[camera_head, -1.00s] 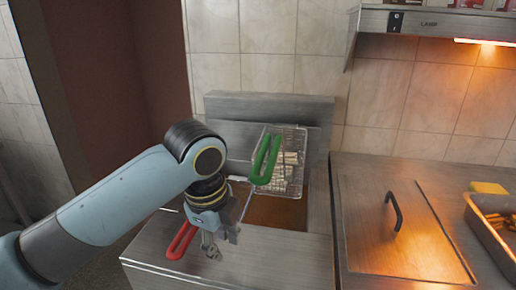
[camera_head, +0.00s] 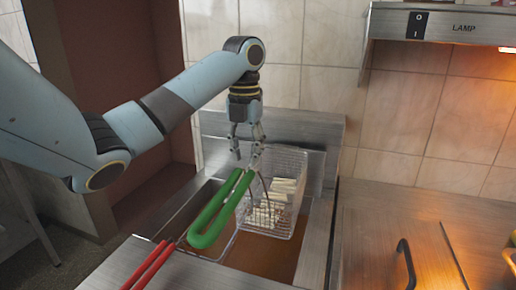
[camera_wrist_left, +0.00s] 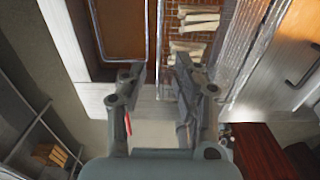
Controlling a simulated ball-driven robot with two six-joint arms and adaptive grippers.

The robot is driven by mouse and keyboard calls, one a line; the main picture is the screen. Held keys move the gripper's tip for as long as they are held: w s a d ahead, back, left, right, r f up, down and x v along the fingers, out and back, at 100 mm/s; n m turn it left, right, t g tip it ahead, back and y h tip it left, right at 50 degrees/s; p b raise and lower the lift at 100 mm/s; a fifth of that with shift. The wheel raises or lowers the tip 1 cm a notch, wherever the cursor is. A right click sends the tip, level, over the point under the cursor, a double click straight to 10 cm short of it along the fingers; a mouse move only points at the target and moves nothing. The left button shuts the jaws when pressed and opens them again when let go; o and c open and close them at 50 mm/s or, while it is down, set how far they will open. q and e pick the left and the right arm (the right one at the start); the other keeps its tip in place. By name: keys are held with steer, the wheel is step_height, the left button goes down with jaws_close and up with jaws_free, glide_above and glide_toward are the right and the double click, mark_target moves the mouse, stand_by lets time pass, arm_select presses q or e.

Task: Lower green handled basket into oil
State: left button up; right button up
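The wire basket (camera_head: 284,165) holds pale fries and sits at the back right of the fryer, above the brown oil (camera_head: 262,256). Its green handle (camera_head: 207,224) points toward the front left. My left gripper (camera_head: 247,160) points down beyond the far end of the green handle, by the basket's left back corner. Its fingers are apart. In the left wrist view the open gripper (camera_wrist_left: 158,68) has a thin metal rod near its gap; I cannot tell whether it lies between the fingers. Fries (camera_wrist_left: 198,22) show beyond. My right gripper is not in view.
A red handle (camera_head: 152,266) lies at the fryer's front left. A steel counter with a lid handle (camera_head: 406,264) stands to the right. A lamp hood (camera_head: 440,28) hangs at the upper right. The tiled wall is close behind the fryer.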

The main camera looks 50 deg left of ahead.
arm_select(q)
steer(key=f+b, duration=0.2)
steer(key=f, duration=0.1)
steer(key=f+b, duration=0.1)
steer(key=b, duration=0.1)
steer(key=shift+s+f, duration=0.4)
steer(key=shift+w+f, duration=0.2)
steer(key=shift+f, duration=1.05)
step_height(320, 180, down, 2)
steer(key=shift+s, duration=0.1)
steer(key=shift+f, duration=0.25)
steer(key=shift+f+p, duration=0.2)
steer(key=shift+p, duration=0.1)
steer(key=shift+c, duration=1.1)
jaws_close()
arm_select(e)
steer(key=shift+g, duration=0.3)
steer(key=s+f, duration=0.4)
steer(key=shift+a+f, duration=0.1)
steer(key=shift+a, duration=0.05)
